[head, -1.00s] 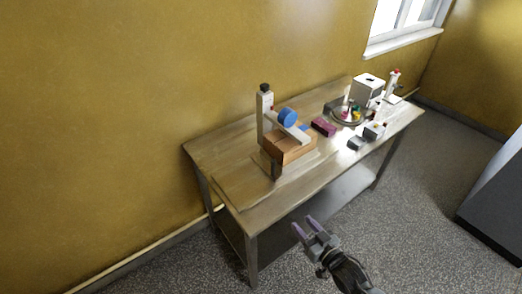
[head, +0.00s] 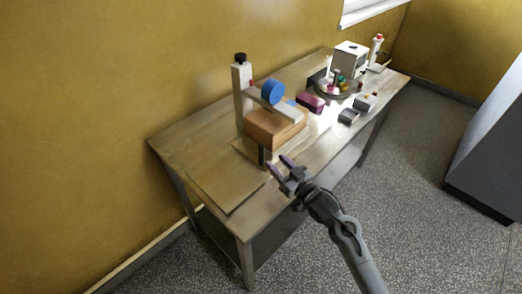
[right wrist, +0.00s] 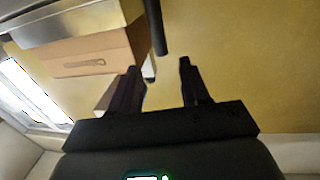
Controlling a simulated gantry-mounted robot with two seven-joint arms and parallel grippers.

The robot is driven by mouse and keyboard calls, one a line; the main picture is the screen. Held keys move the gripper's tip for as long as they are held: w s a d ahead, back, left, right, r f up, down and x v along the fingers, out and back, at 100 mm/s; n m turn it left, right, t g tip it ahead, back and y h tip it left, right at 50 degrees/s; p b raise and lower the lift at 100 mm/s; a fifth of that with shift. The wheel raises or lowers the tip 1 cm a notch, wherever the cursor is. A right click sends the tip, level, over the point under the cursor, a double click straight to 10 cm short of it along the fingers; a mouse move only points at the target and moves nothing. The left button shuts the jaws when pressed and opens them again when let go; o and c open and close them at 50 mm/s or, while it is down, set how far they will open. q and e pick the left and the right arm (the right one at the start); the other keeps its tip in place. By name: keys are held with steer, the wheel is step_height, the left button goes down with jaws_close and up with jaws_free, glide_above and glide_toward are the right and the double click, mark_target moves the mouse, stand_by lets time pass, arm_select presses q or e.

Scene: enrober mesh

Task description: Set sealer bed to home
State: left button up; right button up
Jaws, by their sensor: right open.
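The sealer (head: 242,100) stands on the table, with an upright pale post, a black knob (head: 240,57) on top and an arm carrying a blue disc (head: 271,92). A brown carton (head: 275,128) sits under the arm, apparently on the bed, which is mostly hidden. A short dark upright piece (head: 262,156) stands at the near corner. My right gripper (head: 276,161) is open and empty, close in front of that corner. In the right wrist view, the carton (right wrist: 85,55) and a dark bar (right wrist: 155,28) show beyond the open fingers (right wrist: 159,66). My left gripper is out of view.
The table (head: 180,150) has a flat board (head: 226,186) at its near left. To the sealer's right are a maroon block (head: 310,103), grey blocks (head: 348,117), a round tray (head: 348,92) with small items and a white box (head: 350,58). A dark cabinet (head: 490,165) stands right.

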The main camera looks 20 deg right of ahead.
mark_target(263, 150)
steer(key=b+x, duration=0.1)
steer(key=x, duration=0.8)
steer(key=shift+w+a, duration=0.1)
steer(key=shift+w, duration=0.1)
steer(key=shift+c, duration=0.4)
jaws_close()
